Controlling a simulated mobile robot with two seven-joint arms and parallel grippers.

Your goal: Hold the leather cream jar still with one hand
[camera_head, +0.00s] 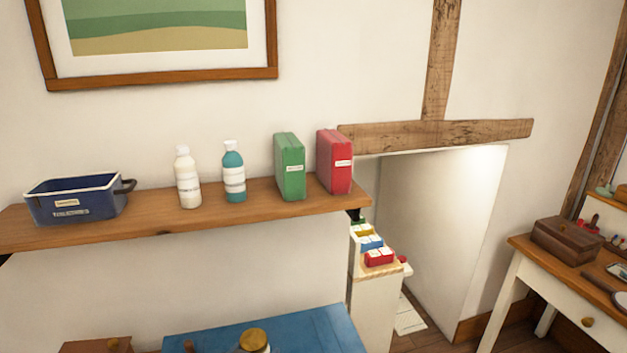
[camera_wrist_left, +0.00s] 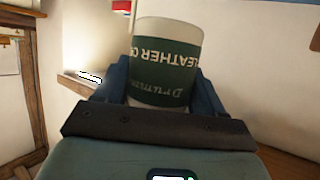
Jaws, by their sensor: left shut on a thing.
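The leather cream jar (camera_wrist_left: 167,60) is in the left wrist view, a pale jar with a dark green label reading "LEATHER C…" upside down. My left gripper (camera_wrist_left: 161,85) is shut on it, with a dark blue finger on each side. Its lid is not visible in that view. In the head view, a jar with a gold lid (camera_head: 254,340) shows at the bottom edge in front of a blue surface; I cannot tell if it is the same jar. Neither gripper shows in the head view.
A wooden shelf (camera_head: 150,231) holds a blue bin (camera_head: 75,199), two bottles, a green box (camera_head: 289,168) and a red box (camera_head: 336,162). A blue surface (camera_head: 290,333) lies below. At right, a table (camera_head: 545,258) carries a brown case (camera_head: 570,240).

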